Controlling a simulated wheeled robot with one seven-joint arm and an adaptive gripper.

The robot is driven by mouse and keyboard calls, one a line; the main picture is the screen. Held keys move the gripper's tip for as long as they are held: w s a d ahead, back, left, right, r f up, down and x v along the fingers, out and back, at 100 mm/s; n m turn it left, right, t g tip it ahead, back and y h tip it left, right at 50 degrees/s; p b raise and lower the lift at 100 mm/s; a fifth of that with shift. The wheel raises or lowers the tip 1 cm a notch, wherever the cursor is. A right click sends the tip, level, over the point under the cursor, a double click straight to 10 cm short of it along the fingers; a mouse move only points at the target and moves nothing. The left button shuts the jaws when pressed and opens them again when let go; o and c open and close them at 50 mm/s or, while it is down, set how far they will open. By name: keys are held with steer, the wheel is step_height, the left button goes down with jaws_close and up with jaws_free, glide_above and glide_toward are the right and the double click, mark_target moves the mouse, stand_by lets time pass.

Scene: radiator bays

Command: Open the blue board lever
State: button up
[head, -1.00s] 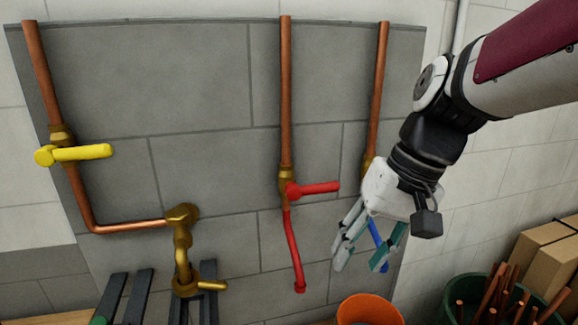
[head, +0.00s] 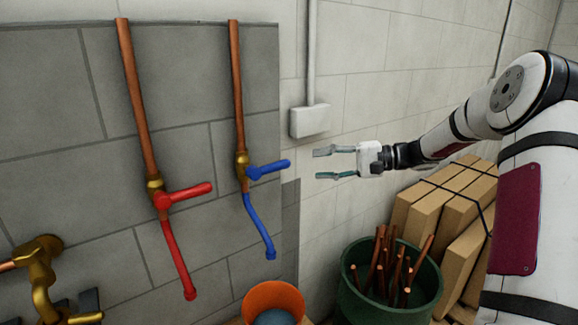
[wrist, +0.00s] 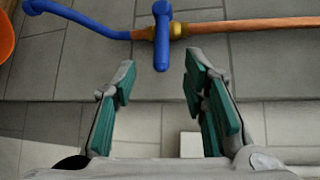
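The blue lever (head: 270,169) sits on a brass valve on the right copper pipe of the grey board. In the head view it points right, across the pipe and slightly up. A blue hose hangs below the valve. My gripper (head: 325,164) is open and empty, to the right of the lever and apart from it, its fingers pointing left. In the wrist view the blue lever (wrist: 162,35) lies ahead of the open fingers (wrist: 160,90), roughly in line with the gap between them, not touching.
A red lever (head: 187,195) with a red hose is on the pipe to the left. An orange bucket (head: 262,290) stands below. A green tub (head: 370,308) of copper pipes and cardboard boxes (head: 437,205) stand at lower right. A white wall box (head: 310,120) is above my gripper.

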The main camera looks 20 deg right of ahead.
mark_target(283, 166)
steer(key=x, duration=0.4)
steer(key=p+x, duration=0.1)
steer(key=x, duration=0.8)
steer(key=shift+w+d, duration=0.15)
steer(key=shift+w, duration=0.15)
jaws_close()
